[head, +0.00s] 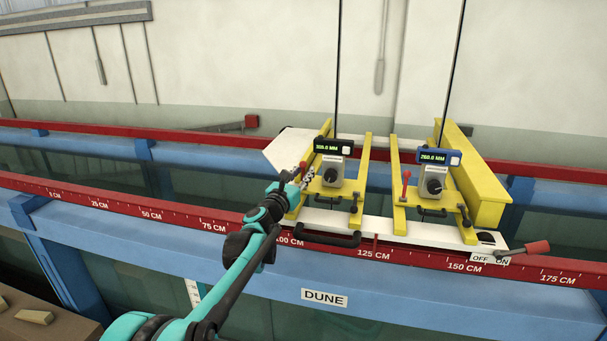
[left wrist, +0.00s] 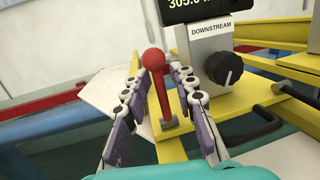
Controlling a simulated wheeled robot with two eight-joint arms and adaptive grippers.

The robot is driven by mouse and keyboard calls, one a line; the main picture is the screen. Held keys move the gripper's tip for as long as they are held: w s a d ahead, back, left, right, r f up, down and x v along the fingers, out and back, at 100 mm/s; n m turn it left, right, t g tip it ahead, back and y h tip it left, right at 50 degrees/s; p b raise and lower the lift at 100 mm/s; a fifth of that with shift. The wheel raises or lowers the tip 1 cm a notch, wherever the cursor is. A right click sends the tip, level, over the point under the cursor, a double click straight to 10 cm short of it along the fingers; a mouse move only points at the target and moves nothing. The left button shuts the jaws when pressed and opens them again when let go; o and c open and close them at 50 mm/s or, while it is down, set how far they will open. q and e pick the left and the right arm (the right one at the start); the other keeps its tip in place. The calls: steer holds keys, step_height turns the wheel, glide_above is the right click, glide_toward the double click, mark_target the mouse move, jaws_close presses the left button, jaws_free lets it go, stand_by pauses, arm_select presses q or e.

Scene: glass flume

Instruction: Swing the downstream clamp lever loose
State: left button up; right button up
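The downstream clamp lever is a red rod with a round red knob (left wrist: 162,92), standing nearly upright on a yellow plate, left of the grey box labelled DOWNSTREAM (left wrist: 210,62). In the head view the lever's red top (head: 303,166) shows beside the left-hand gauge box (head: 334,171). My left gripper (left wrist: 157,72) is open, with one finger on each side of the lever and visible gaps between. It also shows in the head view (head: 306,177), partly overlapping the lever. My right gripper is out of view.
A second gauge unit (head: 433,182) with its own red lever (head: 406,184) stands to the right. A black handle (head: 330,239) sits at the carriage front. A red-handled lever (head: 528,249) by the OFF/ON plate sticks out at right. Red rails (head: 120,208) run along the flume.

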arm_select(q)
steer(key=v, duration=1.2)
